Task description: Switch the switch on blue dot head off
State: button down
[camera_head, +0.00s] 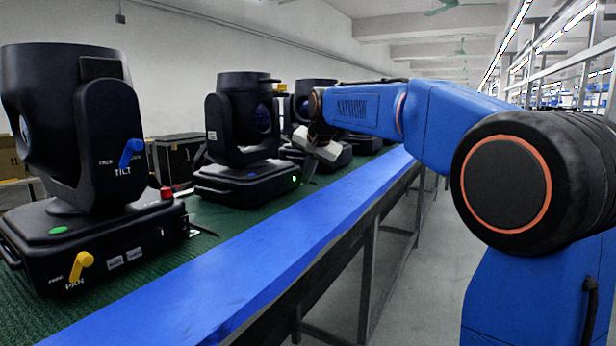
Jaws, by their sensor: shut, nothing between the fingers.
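The blue dot head (238,125) is a black moving-head lamp, second in the row on the bench, with a small blue dot (252,175) on its base. A small green light (294,179) glows on the right end of that base. I cannot make out the switch itself at this size. My gripper (308,173), grey-white with dark fingers, points down just right of this base, close to the lit end. It appears shut and empty; whether it touches the base I cannot tell.
A nearer head (75,130) with a green dot (58,230), blue TILT lever (131,152) and yellow PAN lever (80,266) stands at left. More heads (312,92) stand behind my gripper. The bench's blue edge (270,255) is clear. A black case (178,158) stands behind.

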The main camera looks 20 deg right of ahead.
jog(key=shift+w+a+f, duration=0.1)
dwell(0.4)
jog(key=shift+r, duration=0.85)
jog(key=shift+s+d, duration=0.3)
jog(key=shift+d, duration=0.05)
jog(key=s, duration=0.1)
jog(key=s+d+r, duration=0.1)
jog(key=s+d, duration=0.1)
jog(key=shift+s+d+r, duration=0.15)
jog(key=shift+d+r, duration=0.05)
jog(key=shift+r, duration=0.2)
jog(key=v, duration=0.8)
jog(key=shift+r, duration=0.2)
jog(key=shift+f, duration=0.15)
